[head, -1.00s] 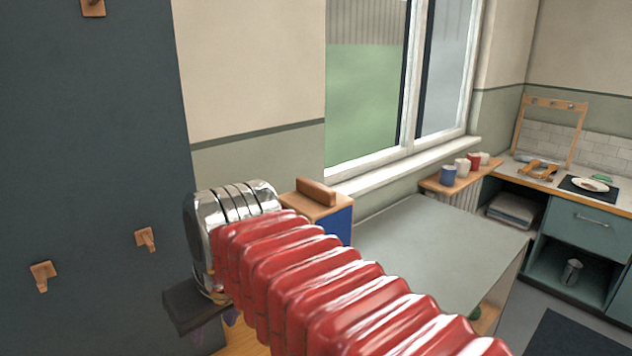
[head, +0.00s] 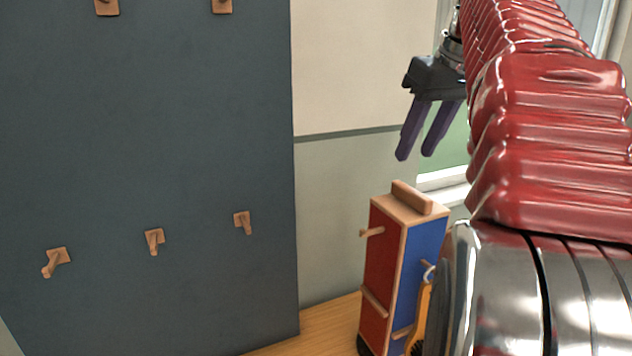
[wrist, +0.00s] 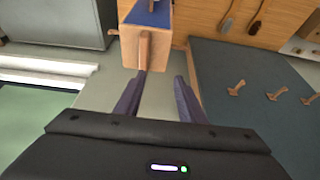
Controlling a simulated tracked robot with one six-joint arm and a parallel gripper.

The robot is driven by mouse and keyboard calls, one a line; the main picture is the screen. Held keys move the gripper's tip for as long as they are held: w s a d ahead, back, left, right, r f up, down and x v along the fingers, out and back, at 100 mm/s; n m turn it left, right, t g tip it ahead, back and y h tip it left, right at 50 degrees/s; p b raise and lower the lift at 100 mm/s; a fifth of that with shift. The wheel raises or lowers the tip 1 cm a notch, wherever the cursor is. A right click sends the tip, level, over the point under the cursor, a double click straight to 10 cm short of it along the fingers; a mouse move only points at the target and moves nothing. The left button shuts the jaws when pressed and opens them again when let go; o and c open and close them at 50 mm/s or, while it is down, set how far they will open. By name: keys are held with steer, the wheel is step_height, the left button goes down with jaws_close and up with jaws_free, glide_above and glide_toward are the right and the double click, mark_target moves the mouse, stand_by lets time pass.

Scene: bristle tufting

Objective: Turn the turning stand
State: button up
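The turning stand (head: 386,262) is a tall box with a red face, a blue face and wooden edges, standing on the wooden surface. A wooden bar handle (head: 411,197) is on its top. Pegs stick out of its faces. A yellow-handled brush (head: 423,312) hangs on the blue side, partly hidden by my arm. My gripper (head: 415,157) is open and empty, its purple fingers pointing down above the stand, apart from the handle. In the wrist view the handle (wrist: 144,48) shows beyond the fingertips (wrist: 159,77), nearer the left finger.
A dark wall panel (head: 150,130) with several wooden pegs stands at the left. The wooden surface (head: 325,322) is bare between panel and stand. In the wrist view, brushes (wrist: 229,16) show against wood at the top right, and a grey surface (wrist: 55,20) is at the top left.

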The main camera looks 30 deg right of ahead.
mark_target(413, 190)
steer(key=d, duration=0.1)
steer(key=s+d+r, duration=0.2)
steer(key=shift+d, duration=0.35)
steer(key=x, duration=1.4)
steer(key=shift+c, duration=0.4)
jaws_close()
